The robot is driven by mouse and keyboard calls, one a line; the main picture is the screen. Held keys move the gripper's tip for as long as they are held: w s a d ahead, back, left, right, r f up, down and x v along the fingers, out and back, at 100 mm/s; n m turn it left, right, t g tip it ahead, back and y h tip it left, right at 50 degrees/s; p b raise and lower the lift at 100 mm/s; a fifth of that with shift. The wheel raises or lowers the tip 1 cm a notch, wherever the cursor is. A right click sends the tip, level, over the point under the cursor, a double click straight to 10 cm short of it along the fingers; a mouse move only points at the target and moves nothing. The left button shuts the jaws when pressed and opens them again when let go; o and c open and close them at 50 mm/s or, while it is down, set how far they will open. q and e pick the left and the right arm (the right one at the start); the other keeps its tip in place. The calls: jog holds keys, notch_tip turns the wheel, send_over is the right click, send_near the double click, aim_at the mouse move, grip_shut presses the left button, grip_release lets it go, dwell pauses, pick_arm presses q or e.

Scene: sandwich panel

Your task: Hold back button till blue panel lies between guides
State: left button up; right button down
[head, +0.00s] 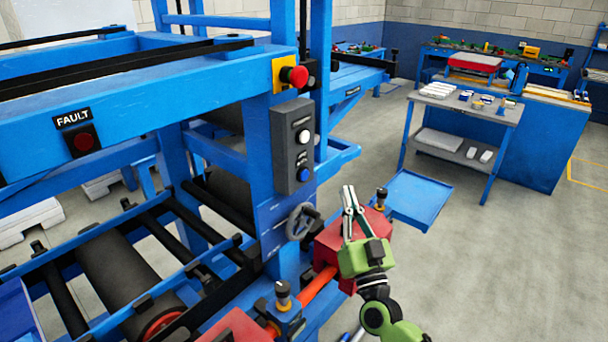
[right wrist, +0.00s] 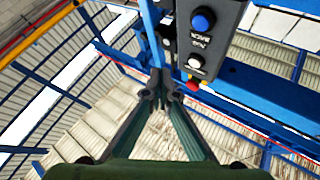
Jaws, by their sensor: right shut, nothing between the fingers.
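A dark grey control box (head: 293,150) on the blue machine post carries a white button (head: 303,136) above a blue button (head: 303,174); their small labels are hard to read. My right gripper (head: 349,198) is shut and empty, pointing up, in front of and below the box, apart from both buttons. In the right wrist view its fingertips (right wrist: 158,82) meet, left of the blue button (right wrist: 203,20) and white button (right wrist: 195,62). A blue flat piece (head: 14,318) at the lower left edge of the head view may be the blue panel; it is mostly cut off. I cannot identify the guides.
A red emergency button (head: 294,75) sits above the control box, and a handwheel (head: 302,221) below it. A red housing (head: 338,243) stands close behind my right gripper. Rollers (head: 118,262) lie left. Open floor (head: 500,260) is at right.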

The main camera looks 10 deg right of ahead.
aim_at(304, 175)
jog(key=shift+w+f, duration=0.1)
jog(key=shift+w+a+b, duration=0.45)
jog(key=shift+w+a, duration=0.45)
jog(key=shift+w, duration=0.25)
jog(key=shift+w+a+b, duration=0.5)
jog(key=shift+w+a, duration=0.45)
jog(key=shift+w, duration=0.15)
jog(key=shift+w+a+b, duration=0.45)
jog(key=shift+w+a, duration=0.45)
jog(key=shift+w, duration=0.25)
jog(key=shift+w+a, duration=0.25)
jog(key=shift+w, duration=0.1)
